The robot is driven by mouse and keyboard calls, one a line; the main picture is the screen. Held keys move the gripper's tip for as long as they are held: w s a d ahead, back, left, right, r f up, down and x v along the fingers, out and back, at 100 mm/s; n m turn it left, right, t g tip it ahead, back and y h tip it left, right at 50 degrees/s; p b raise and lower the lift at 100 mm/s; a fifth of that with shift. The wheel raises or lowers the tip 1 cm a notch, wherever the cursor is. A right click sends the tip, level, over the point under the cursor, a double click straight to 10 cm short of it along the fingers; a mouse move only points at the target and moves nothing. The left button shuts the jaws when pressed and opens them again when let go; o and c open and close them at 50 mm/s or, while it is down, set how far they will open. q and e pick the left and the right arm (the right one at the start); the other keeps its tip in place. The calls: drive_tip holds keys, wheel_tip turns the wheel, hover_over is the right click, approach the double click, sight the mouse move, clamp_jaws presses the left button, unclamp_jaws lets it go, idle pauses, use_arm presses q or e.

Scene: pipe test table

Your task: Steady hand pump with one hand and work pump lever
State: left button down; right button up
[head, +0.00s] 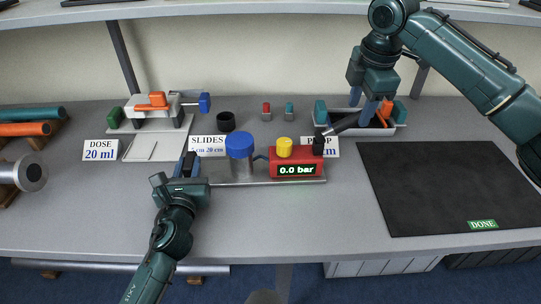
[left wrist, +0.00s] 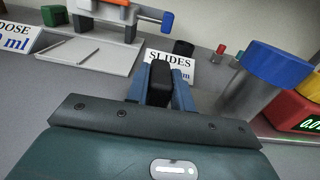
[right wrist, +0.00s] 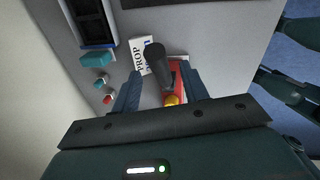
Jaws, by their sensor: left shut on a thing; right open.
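The hand pump has a red body (head: 297,163) with a "0.0 bar" display, a yellow knob (head: 284,146), and a blue-capped cylinder (head: 240,145) on a grey base plate (head: 266,182). My left gripper (head: 187,164) is shut on a black grip (left wrist: 158,82) at the plate's left end. The black pump lever (head: 342,125) slants up to the right from the pump's right end. My right gripper (head: 378,110) is open at the lever's upper end. In the right wrist view the lever (right wrist: 155,62) shows between the spread fingers (right wrist: 162,92); contact cannot be told.
A grey tray (head: 400,131) with parts lies behind the lever. A "PROP" sign (head: 331,147) stands beside the pump, partly hidden. A dark mat (head: 430,190) with a "DONE" label lies right. A "SLIDES" sign (head: 207,146) and black cup (head: 226,121) stand behind the left gripper. The front table is clear.

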sight(358, 114)
drive_tip(key=shift+w+f, duration=0.2)
drive_tip(key=shift+f, duration=0.9)
drive_tip(key=shift+w+f, duration=0.15)
drive_tip(key=shift+f, duration=0.9)
